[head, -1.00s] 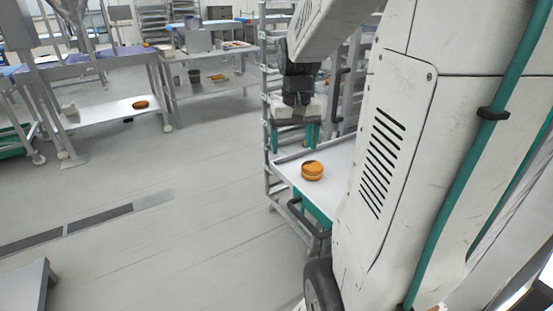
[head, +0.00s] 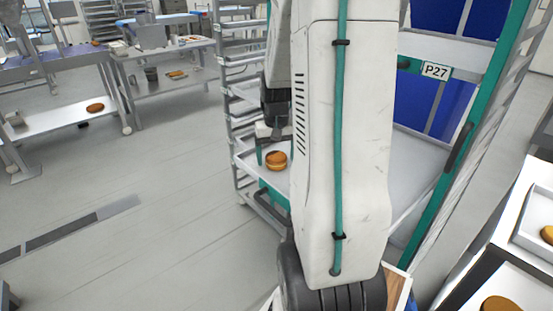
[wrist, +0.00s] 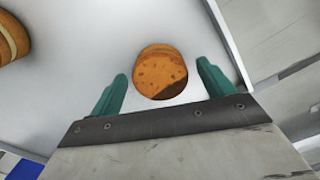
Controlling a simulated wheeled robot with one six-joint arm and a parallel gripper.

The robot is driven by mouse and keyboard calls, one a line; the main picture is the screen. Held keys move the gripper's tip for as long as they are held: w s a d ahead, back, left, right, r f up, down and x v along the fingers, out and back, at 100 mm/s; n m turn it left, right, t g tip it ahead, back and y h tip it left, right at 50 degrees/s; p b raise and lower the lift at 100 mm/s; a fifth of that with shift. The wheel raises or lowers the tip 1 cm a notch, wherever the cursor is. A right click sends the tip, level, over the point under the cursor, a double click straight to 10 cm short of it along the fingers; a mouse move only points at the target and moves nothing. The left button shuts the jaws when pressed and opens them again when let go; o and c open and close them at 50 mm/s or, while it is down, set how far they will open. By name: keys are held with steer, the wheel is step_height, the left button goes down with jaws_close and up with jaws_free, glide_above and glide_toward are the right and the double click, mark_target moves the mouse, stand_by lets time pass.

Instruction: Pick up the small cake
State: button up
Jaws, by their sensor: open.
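A small round cake (wrist: 160,72) with a browned orange top and a dark patch on one side shows in the wrist view on a pale shelf surface. My gripper (wrist: 162,80) is open, with one teal finger on each side of the cake and a gap at both sides. It holds nothing. In the head view a round pastry with a yellow middle band (head: 276,160) sits on the grey rack shelf by my gripper (head: 271,140); I cannot tell if it is the same cake. My arm hides part of that shelf.
A second, layered pastry (wrist: 10,40) lies at the wrist view's upper left edge. A metal rack (head: 228,110) surrounds the shelf. Steel tables (head: 165,50) stand at the back left. White trays with pastries (head: 535,215) are at right. The left floor is clear.

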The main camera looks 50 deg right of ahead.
steer(key=c, duration=0.8)
steer(key=shift+r, duration=0.1)
